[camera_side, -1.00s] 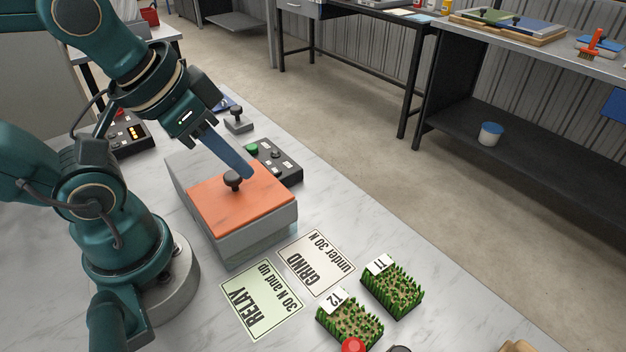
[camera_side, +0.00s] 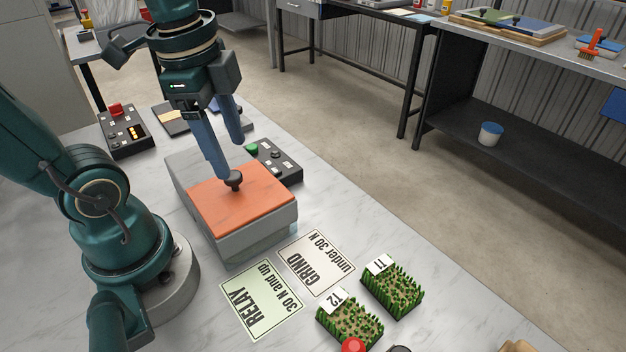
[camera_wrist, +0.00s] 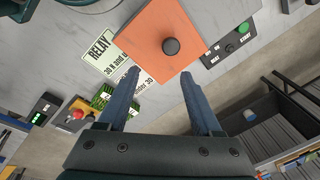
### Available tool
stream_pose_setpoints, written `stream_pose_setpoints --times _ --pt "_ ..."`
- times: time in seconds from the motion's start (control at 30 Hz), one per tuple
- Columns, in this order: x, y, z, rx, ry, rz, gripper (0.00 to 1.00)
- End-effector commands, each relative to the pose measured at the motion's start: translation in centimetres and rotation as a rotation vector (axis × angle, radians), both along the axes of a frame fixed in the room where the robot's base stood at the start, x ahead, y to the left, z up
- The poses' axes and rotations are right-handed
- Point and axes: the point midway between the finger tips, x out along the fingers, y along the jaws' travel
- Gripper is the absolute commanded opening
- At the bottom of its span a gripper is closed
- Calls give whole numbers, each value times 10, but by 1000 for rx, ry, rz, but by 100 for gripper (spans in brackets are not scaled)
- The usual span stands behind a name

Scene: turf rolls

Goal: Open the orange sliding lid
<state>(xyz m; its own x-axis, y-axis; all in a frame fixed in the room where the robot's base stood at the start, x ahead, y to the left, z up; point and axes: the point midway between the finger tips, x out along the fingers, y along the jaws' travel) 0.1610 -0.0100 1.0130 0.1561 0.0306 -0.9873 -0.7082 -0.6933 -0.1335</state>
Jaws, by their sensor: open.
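A dark round knob (camera_side: 234,179) stands up from the lid. My gripper (camera_side: 233,160) is over the far part of the lid, its two blue fingers spread and pointing down. One finger overlaps the knob in the side view; I cannot tell whether it touches.
A green RELAY card (camera_side: 260,300) and a pale GRIND card (camera_side: 316,265) lie in front of the box. Turf pieces 11 (camera_side: 392,288) and 12 (camera_side: 350,320) sit farther right. A dark control box with a green button (camera_side: 275,160) stands close behind the grey box.

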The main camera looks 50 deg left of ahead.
Motion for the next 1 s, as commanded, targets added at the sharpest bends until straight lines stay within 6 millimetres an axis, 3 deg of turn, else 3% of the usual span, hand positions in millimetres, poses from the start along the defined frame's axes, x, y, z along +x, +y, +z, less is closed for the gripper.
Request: stream_pose_setpoints --times 0.1,0.3,0.7,1.0 --pt "6 16 -4 -9 100 -44 66" --pt "9 29 -13 -33 159 10 66" --pt "8 29 -54 -34 163 17 66" --pt "9 30 -63 -32 156 16 66"
